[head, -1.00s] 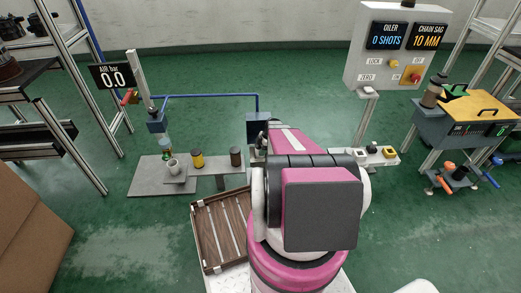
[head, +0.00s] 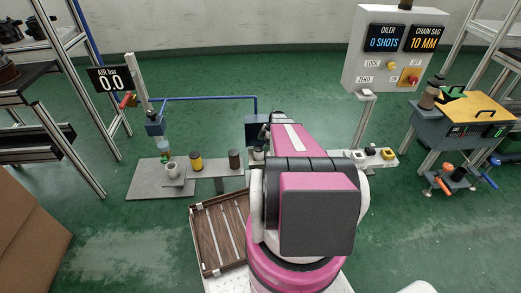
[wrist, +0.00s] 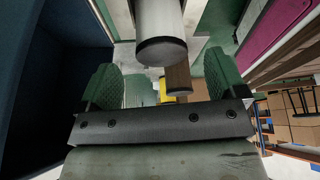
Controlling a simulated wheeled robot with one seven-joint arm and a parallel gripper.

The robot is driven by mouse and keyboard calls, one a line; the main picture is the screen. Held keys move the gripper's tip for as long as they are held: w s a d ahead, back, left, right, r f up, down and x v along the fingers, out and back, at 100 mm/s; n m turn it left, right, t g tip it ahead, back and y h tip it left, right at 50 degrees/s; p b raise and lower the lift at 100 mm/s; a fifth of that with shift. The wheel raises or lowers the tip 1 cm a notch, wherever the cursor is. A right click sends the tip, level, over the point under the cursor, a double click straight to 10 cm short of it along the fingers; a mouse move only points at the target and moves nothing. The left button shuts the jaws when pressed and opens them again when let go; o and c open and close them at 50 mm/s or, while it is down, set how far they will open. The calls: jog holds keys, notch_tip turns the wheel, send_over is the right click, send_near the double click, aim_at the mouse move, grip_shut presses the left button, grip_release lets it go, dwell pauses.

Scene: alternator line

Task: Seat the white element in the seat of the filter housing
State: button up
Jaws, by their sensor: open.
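The white element (wrist: 160,28), a white cylinder with a dark end cap, shows at the top of the wrist view. My gripper (wrist: 163,82) has its two green fingers spread wide, with nothing held between them. The element is beyond the fingers and near the middle of the gap; I cannot tell the exact distance. In the head view my arm hides most of the gripper. A dark blue block (head: 258,128) on the blue pipe, apparently the filter housing, stands just behind my arm. Its seat is not visible.
A dark brown cylinder (head: 235,159), a yellow jar (head: 195,162) and a grey cup (head: 172,169) stand on the low bench to the left. A brown slatted tray (head: 221,232) lies in front. A control panel (head: 400,45) stands at the right.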

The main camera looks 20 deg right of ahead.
jog(key=v, duration=0.5)
jog(key=s+a+r+m+h, duration=0.2)
jog(key=s+a+r+m, duration=0.6)
jog(key=a, duration=0.4)
jog(key=s+a+r+m+h, duration=0.2)
jog(key=s+a+r+m, duration=0.7)
jog(key=s+a+r, duration=0.1)
jog(key=shift+a+h, duration=0.4)
jog(key=shift+a, duration=0.5)
jog(key=shift+s, duration=0.1)
